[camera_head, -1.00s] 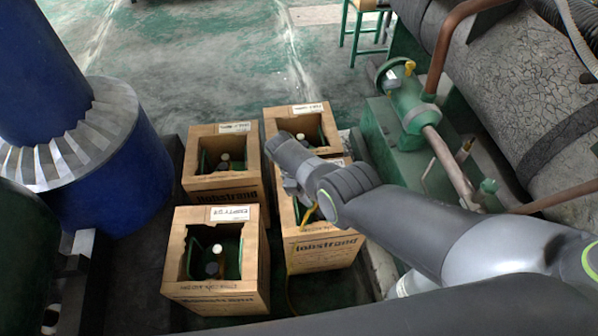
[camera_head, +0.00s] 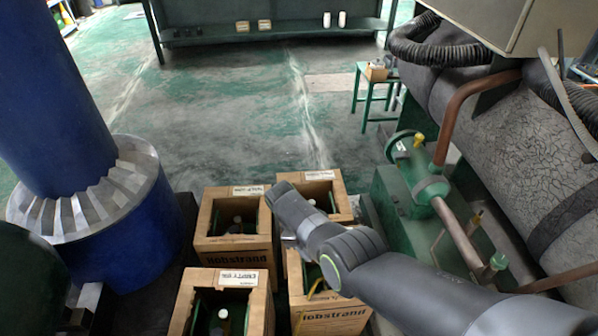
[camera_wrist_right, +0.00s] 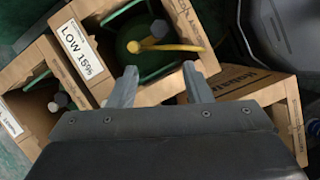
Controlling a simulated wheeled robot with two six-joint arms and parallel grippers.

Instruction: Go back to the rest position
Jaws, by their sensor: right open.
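My right gripper shows in the right wrist view (camera_wrist_right: 161,86), with its two fingers apart and nothing between them. It is above an open cardboard box (camera_wrist_right: 150,92) labelled "LOW 15%". That box holds a green cylinder (camera_wrist_right: 128,36) with a yellow hose (camera_wrist_right: 170,46) at its valve. In the head view my right arm reaches in from the right over the boxes. Its wrist hides part of the front right box (camera_head: 330,318), and the fingers are hard to make out there. My left gripper is in neither view.
Other boxes stand close by: back left (camera_head: 235,252), back right (camera_head: 316,178) and front left, labelled "EMPTY" (camera_head: 237,278). A blue column base (camera_head: 135,245) is at the left. A green valve and pipe assembly (camera_head: 425,185) is at the right. The floor behind is clear up to a shelf (camera_head: 265,36).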

